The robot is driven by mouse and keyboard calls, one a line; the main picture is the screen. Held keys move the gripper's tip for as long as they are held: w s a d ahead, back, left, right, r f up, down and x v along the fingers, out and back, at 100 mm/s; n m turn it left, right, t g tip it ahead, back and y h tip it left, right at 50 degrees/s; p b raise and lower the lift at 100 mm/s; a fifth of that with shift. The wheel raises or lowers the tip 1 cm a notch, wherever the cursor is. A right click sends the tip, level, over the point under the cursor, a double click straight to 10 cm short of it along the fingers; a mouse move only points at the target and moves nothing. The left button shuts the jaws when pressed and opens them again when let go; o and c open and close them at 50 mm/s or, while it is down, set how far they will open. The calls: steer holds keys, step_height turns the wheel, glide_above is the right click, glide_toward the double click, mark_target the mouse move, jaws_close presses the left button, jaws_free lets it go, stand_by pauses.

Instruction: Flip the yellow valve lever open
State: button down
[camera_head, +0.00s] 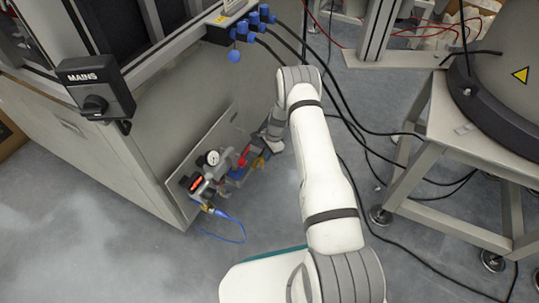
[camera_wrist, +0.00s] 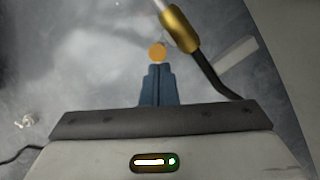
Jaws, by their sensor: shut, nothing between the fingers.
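The yellow valve lever (camera_head: 258,162) is a small patch at the right end of the valve assembly, low on the cabinet's side; its angle is too small to tell. My gripper (camera_wrist: 158,67) has its two dark blue fingers together, with nothing between them. An orange-yellow round end (camera_wrist: 157,52) shows just beyond the fingertips in the wrist view; it looks like the lever's end, and I cannot tell whether the fingers touch it. In the head view my wrist is beside the assembly and the fingertips are hard to make out.
A pressure gauge (camera_head: 212,158) and a red handle (camera_head: 243,158) sit left of the lever. A brass fitting (camera_wrist: 180,28) with a black hose is close to my fingers. A blue hose (camera_head: 238,228) lies on the floor. A metal stand (camera_head: 480,150) and black cables are to the right.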

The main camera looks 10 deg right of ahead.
steer(key=shift+r, duration=0.1)
steer(key=shift+s+a+r+p, duration=0.1)
steer(key=shift+s+a+p, duration=0.5)
steer(key=shift+s+a, duration=0.35)
steer(key=shift+d, duration=0.2)
steer(key=shift+w+d+f+b, duration=0.3)
steer(key=shift+w+d+b, duration=0.15)
steer(key=shift+b, duration=0.3)
